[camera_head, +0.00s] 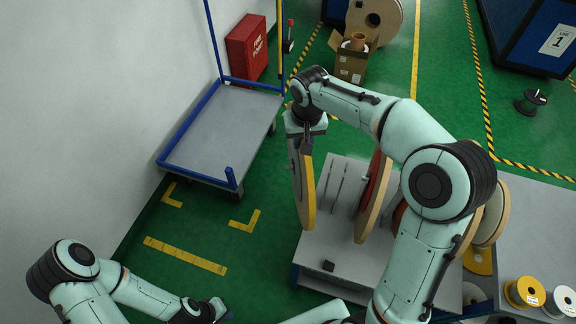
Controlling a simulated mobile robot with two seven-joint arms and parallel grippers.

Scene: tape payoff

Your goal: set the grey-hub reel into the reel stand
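My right gripper (306,146), whose arm comes in from the right, points down and is shut on the top edge of a reel (309,192) with a yellow rim and grey face. The reel hangs upright, edge-on, by the left edge of a grey bench (321,241); its hub is hidden, so I cannot tell the hub's colour. Another upright reel (373,200), red between tan flanges, stands on the bench to its right.
A yellow reel (514,291) and a white reel (564,303) lie at right. A blue-framed cart (215,140) stands at left. Green floor between is clear.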

